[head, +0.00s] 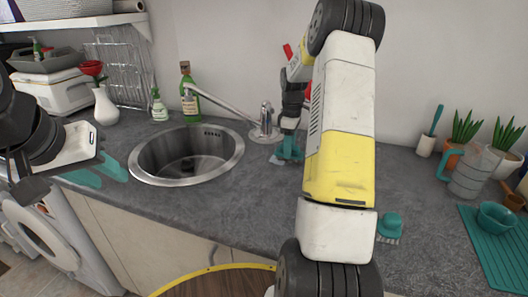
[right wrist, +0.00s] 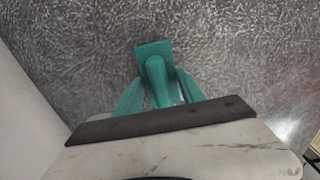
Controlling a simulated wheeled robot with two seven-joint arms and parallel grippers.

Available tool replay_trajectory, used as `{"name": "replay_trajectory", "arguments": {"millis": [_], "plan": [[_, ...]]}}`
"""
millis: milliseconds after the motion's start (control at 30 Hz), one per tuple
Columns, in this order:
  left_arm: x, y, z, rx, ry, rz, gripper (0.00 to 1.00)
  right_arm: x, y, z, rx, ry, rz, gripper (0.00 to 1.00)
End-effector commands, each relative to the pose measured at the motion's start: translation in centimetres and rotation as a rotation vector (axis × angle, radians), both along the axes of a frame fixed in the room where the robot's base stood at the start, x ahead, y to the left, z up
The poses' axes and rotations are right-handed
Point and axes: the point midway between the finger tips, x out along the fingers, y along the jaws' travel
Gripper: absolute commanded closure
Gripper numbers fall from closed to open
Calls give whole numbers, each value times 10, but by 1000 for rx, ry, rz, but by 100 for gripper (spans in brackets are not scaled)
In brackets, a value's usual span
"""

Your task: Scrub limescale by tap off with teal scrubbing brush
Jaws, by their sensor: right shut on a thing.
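The chrome tap (head: 265,122) stands right of the round steel sink (head: 235,160). My right gripper (head: 289,150) is low over the counter, just right of the tap base. It is shut on a teal scrubbing brush, whose teal body (right wrist: 153,62) shows between the fingers in the right wrist view. A small pale patch (head: 277,160) lies by the fingertips; I cannot tell whether it is limescale or bristles. My left gripper (head: 100,172) is over the counter left of the sink, its teal fingers apart and empty.
Another teal brush (head: 390,226) lies on the counter right of my right arm. A green bottle (head: 189,92), soap bottle (head: 159,105) and white vase (head: 105,106) stand behind the sink. A glass jug (head: 470,172), plant pots and teal mat (head: 490,250) are at the right.

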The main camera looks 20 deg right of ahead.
Motion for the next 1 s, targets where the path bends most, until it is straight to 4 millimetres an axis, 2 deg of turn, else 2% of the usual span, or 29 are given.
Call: {"name": "replay_trajectory", "arguments": {"millis": [367,700,1000], "plan": [[0,0,0,0,0,0,64,2,-2,-1,0,1,0,99],[0,0,0,0,0,0,64,20,-15,-1,1,1,0,99],[0,0,0,0,0,0,64,19,-14,0,0,1,0,99]]}}
